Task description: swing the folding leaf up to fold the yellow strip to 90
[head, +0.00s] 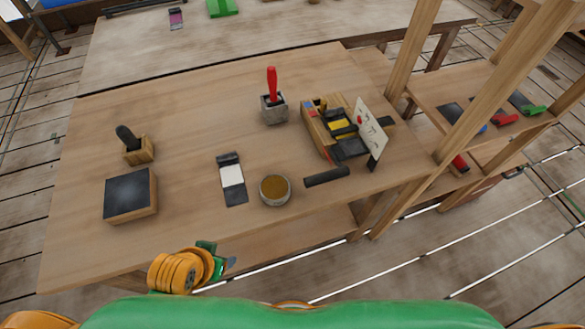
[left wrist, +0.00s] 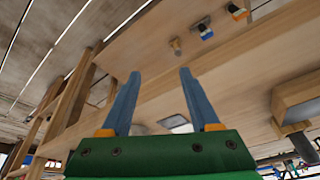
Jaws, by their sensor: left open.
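The folding device (head: 317,132) sits at the right of the workbench, with a wooden base and dark metal parts. The yellow strip (head: 341,128) lies flat in it, partly covered by dark parts. A dark plate (head: 351,148), which looks like the folding leaf, lies low at its near side. A black bar like a handle (head: 327,177) sticks out toward the front edge. My left gripper (head: 226,262) is in front of the bench's near edge, well left of the device and apart from it. In the left wrist view its two blue fingers (left wrist: 160,88) are spread and empty.
A round tin (head: 275,189), a dark tool with a white patch (head: 232,180), a block with a red handle (head: 273,104) and a dark-topped block (head: 131,195) stand on the bench. A pale board (head: 371,131) stands by the device. Wooden posts (head: 408,55) rise at right.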

